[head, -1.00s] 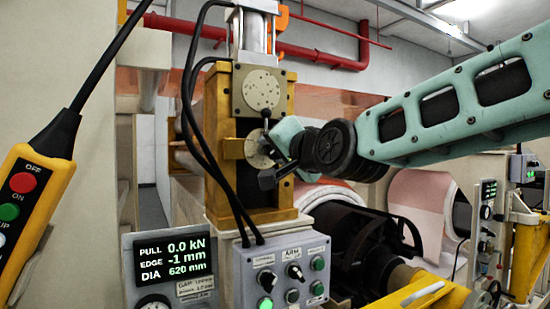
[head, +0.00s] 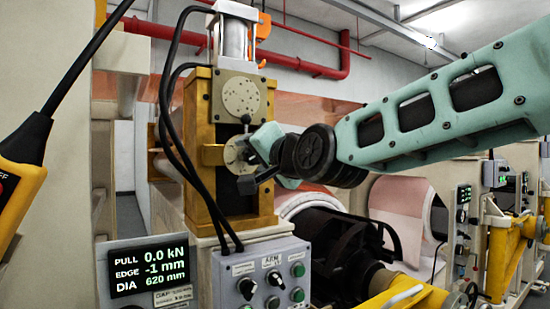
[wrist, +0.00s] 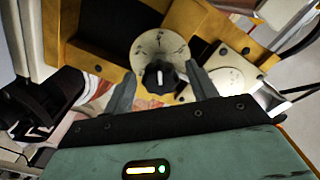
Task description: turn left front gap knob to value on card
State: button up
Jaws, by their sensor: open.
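The black gap knob (wrist: 159,78) has a white mark pointing roughly up in the wrist view. It sits on a round pale dial (wrist: 158,48) with a printed scale, whose numbers are too small to read. My gripper (wrist: 162,88) is open, with one finger on each side of the knob and a visible space on both sides. In the head view my gripper (head: 256,163) is at the lower dial (head: 236,154) on the yellow stand and hides the knob. A small label reading about "GAP" (head: 173,297) is under the display; its value is not legible.
The display (head: 150,268) reads PULL 0.0 kN, EDGE -1 mm, DIA 620 mm. A control box (head: 262,275) with switches stands below the yellow stand (head: 200,130). Black cables (head: 172,150) hang left of the dial. A second round plate (head: 241,97) is above.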

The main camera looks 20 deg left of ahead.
jog(key=b+v, duration=0.5)
jog(key=v, duration=1.2)
jog(key=s+d+f+n+g+h, duration=0.1)
jog(key=d+f+g+h, duration=0.15)
jog(key=f, duration=0.65)
jog(key=s+d+f+n+g+h, duration=0.1)
jog(key=s+d+f+h, duration=0.2)
jog(key=f, duration=0.6)
jog(key=d+f+n+g+h, duration=0.1)
jog(key=d+f+g+h, duration=0.2)
jog(key=f, duration=0.6)
jog(key=s+d+f+n+g+h, duration=0.4)
jog(key=s+d+f+g, duration=0.1)
jog(key=s+d+f, duration=0.8)
jog(key=shift+s+d+n, duration=0.3)
jog(key=shift+s+d, duration=0.15)
jog(key=shift+s, duration=0.3)
jog(key=shift+f+h, duration=0.1)
jog(key=shift+h, duration=0.15)
